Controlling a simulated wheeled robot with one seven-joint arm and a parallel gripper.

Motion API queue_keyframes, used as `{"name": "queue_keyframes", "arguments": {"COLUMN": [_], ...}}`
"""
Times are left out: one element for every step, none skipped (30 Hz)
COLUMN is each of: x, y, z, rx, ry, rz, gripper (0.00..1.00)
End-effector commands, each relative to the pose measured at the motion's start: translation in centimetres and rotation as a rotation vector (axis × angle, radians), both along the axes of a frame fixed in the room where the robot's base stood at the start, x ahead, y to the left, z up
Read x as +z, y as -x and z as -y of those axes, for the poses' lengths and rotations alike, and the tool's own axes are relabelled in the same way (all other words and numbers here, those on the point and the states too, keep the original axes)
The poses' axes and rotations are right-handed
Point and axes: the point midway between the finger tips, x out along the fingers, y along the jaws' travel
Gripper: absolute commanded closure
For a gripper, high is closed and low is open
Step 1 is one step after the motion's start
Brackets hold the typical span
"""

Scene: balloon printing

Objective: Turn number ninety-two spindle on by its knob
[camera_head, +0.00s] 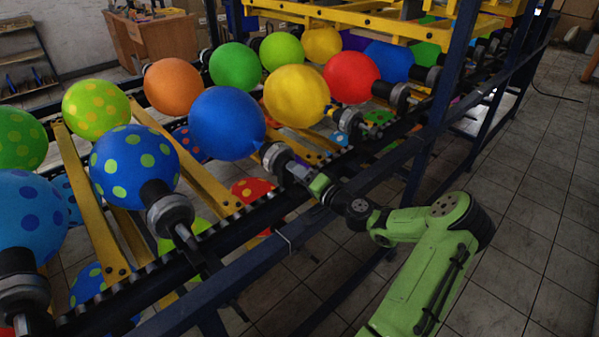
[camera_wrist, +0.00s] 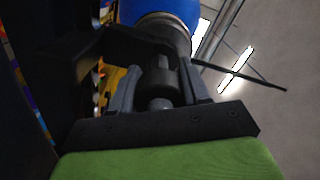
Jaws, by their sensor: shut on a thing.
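My gripper (camera_head: 306,175) reaches from the right to the spindle (camera_head: 277,157) behind the plain blue balloon (camera_head: 227,124). In the wrist view my gripper's grey fingers (camera_wrist: 160,88) are shut on a dark cylindrical knob (camera_wrist: 159,80), one finger on each side. The blue balloon (camera_wrist: 160,12) shows beyond the knob at the top of that view. No number is readable on the spindle, so I cannot tell whether it is ninety-two.
A dark blue rail (camera_head: 262,255) runs in front of the spindles. A neighbouring spindle (camera_head: 170,215) bears a dotted blue balloon (camera_head: 134,166), and another (camera_head: 398,94) bears a red balloon (camera_head: 352,78). Tiled floor (camera_head: 535,215) is open to the right.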

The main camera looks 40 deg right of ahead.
Motion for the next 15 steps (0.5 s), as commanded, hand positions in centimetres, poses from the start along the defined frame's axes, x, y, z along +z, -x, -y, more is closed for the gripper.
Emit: {"name": "queue_keyframes", "arguments": {"x": [0.12, 0.13, 0.15, 0.19, 0.21, 0.19, 0.18, 0.22, 0.26, 0.25, 0.22, 0.2, 0.24, 0.26, 0.24], "y": [0.01, 0.01, 0.01, 0.0, -0.01, 0.01, 0.02, 0.02, 0.02, 0.02, 0.02, 0.01, 0.0, 0.0, 0.01], "z": [-0.02, -0.03, -0.03, -0.05, -0.07, -0.07, -0.06, -0.06, -0.06, -0.06, -0.06, -0.06, -0.06, -0.07, -0.07], "rx": [0.0, 0.001, 0.001, 0.001, 0.001, 0.001, 0.001, 0.001, 0.001, 0.001, 0.001, 0.0, 0.001, 0.001, 0.001], "ry": [-0.032, -0.054, -0.085, -0.11, -0.137, -0.173, -0.2, -0.228, -0.266, -0.296, -0.325, -0.363, -0.39, -0.419, -0.457], "rz": [-0.004, -0.006, -0.007, -0.007, -0.008, -0.01, -0.011, -0.012, -0.012, -0.013, -0.015, -0.017, -0.017, -0.018, -0.019], "gripper": [0.84, 0.84, 0.84, 0.84, 0.84, 0.84, 0.84, 0.84, 0.84, 0.84, 0.84, 0.84, 0.84, 0.84, 0.84]}}
